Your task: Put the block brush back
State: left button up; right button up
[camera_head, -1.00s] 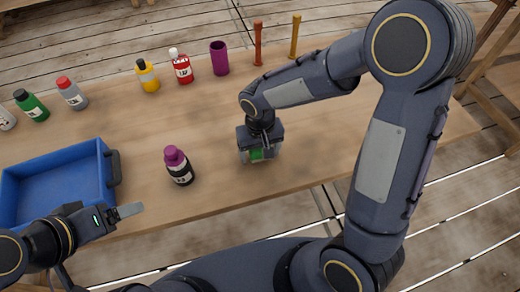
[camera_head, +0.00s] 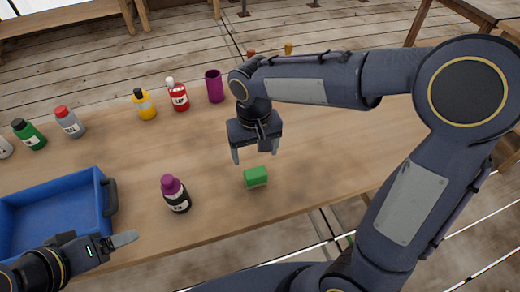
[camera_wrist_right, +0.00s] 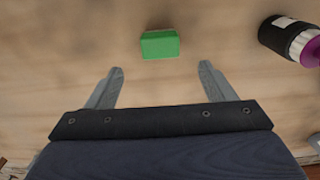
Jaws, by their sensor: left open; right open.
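A small green block (camera_head: 255,177), which I take to be the block brush, lies on the wooden table near its front edge. It also shows in the right wrist view (camera_wrist_right: 160,44), ahead of the fingertips and between their lines. My right gripper (camera_head: 256,158) is open and empty above and just behind the block, apart from it. Its two fingers show in the right wrist view (camera_wrist_right: 161,78) with bare table between them. My left gripper (camera_head: 128,240) is at the lower left, by the front of the blue tray, with nothing seen in it.
A black bottle with a purple cap (camera_head: 175,194) stands left of the block. A blue tray (camera_head: 103,205) sits at the left. Several bottles, a red one (camera_head: 178,97) among them, and a purple cup (camera_head: 214,86) line the back. Table right of the block is clear.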

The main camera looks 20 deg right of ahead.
jog(key=shift+r, duration=0.2)
jog(key=s+d+r+m+t+y, duration=0.1)
jog(key=s+d, duration=0.3)
jog(key=s, duration=0.4)
jog(key=s+d+r+m+t+y, duration=0.1)
jog(key=s+d+t, duration=0.3)
jog(key=s, duration=0.4)
jog(key=shift+d+r+t+y, duration=0.3)
jog(key=shift+d+r+y, duration=0.3)
jog(key=shift+y, duration=0.3)
